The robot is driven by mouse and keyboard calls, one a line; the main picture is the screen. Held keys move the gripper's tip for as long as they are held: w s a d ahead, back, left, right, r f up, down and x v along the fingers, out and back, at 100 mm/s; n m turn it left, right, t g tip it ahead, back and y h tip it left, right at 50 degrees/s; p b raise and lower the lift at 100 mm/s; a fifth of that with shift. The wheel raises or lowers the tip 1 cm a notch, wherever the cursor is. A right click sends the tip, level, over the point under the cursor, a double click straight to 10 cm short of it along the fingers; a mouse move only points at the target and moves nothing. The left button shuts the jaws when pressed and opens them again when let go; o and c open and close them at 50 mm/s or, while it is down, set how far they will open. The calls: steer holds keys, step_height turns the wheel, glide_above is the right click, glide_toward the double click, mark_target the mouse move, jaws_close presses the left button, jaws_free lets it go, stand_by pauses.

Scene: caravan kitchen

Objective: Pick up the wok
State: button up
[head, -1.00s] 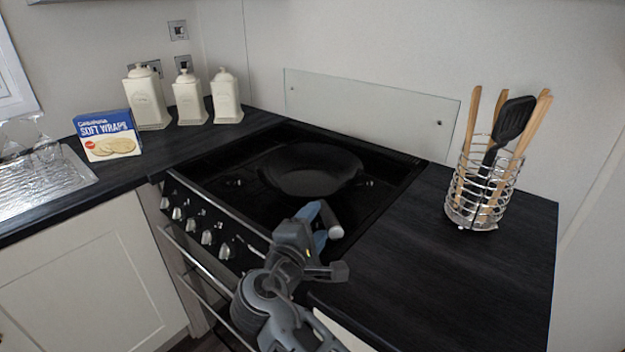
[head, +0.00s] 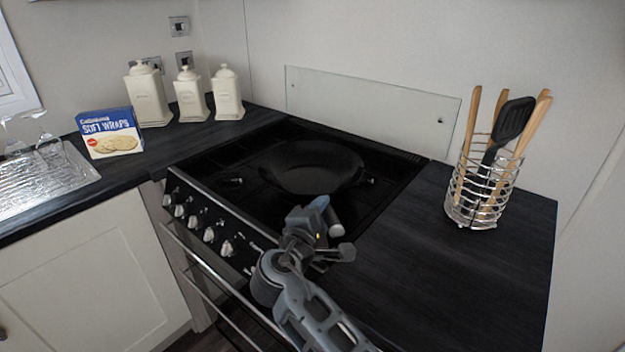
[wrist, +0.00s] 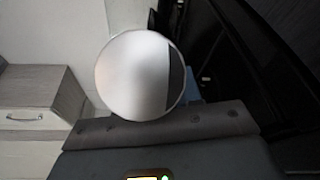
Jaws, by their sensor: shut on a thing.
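The dark wok (head: 310,172) rests on the black hob at the back right of the cooker, its round pan upright. Its handle seems to point toward me, and a pale grey round end (head: 336,229) sticks out beside my gripper. My gripper (head: 322,208) is at the front right of the wok, shut on the handle; the fingers and my arm hide most of it. In the wrist view the round, shiny handle end (wrist: 135,75) sits directly before the camera, and the pan is not distinguishable.
The black cooker (head: 215,185) has knobs along its front. A wire utensil holder (head: 483,197) stands on the right worktop. Cream canisters (head: 190,95) and a soft wraps box (head: 110,134) stand at the left. A glass splashback (head: 370,108) is behind the hob. The right worktop is mostly clear.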

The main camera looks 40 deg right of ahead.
jaws_close()
stand_by(0.8)
steer(key=shift+r, duration=0.1)
